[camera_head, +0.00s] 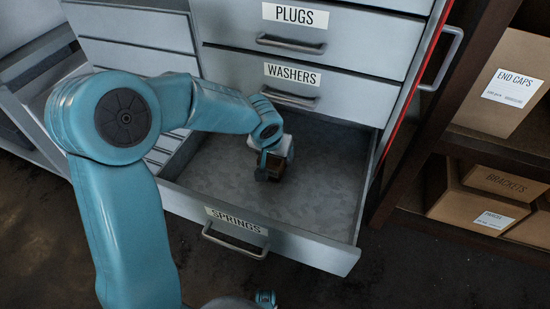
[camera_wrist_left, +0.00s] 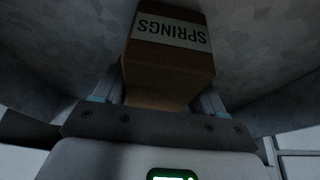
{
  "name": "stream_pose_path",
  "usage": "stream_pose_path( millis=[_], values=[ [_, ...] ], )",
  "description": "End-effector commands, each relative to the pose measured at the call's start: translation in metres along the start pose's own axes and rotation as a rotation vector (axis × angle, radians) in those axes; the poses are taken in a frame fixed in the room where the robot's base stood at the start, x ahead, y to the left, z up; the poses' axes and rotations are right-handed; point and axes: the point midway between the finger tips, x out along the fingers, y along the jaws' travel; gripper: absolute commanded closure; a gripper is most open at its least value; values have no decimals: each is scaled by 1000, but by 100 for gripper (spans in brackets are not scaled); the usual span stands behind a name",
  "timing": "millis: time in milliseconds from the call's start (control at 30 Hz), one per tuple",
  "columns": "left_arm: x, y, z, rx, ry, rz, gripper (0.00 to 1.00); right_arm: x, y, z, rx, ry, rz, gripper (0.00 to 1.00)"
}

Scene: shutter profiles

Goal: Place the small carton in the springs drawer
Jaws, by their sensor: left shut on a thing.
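The small carton (camera_wrist_left: 166,75) is brown with a white label reading SPRINGS, upside down in the left wrist view. My left gripper (camera_wrist_left: 160,95) is shut on it, one finger on each side. In the head view the left gripper (camera_head: 270,168) is over the inside of the open springs drawer (camera_head: 318,205), and the carton (camera_head: 276,165) shows only partly beneath it. The drawer is pulled out and its grey floor looks otherwise empty. I cannot tell whether the carton touches the floor. My right gripper is not clearly in view.
The washers drawer (camera_head: 345,95) and the plugs drawer (camera_head: 350,40) above are shut. The springs drawer's front handle (camera_head: 235,242) faces the dark floor.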

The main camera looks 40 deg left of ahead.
Motion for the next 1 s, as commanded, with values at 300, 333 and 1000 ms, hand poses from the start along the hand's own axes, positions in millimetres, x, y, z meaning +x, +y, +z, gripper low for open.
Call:
stream_pose_path(
  millis=[300, 333, 1000],
  values=[
    [4, 0, 1, -1, 3, 1, 70, 2, 1, 0, 0, 0, 0, 100],
    [5, 0, 1, -1, 3, 1, 70, 3, 1, 0, 0, 0, 0, 100],
    [-18, 0, -1, 0, 6, 1, 4, -7, -2, 0, 0, 0, 0, 100]
  ],
)
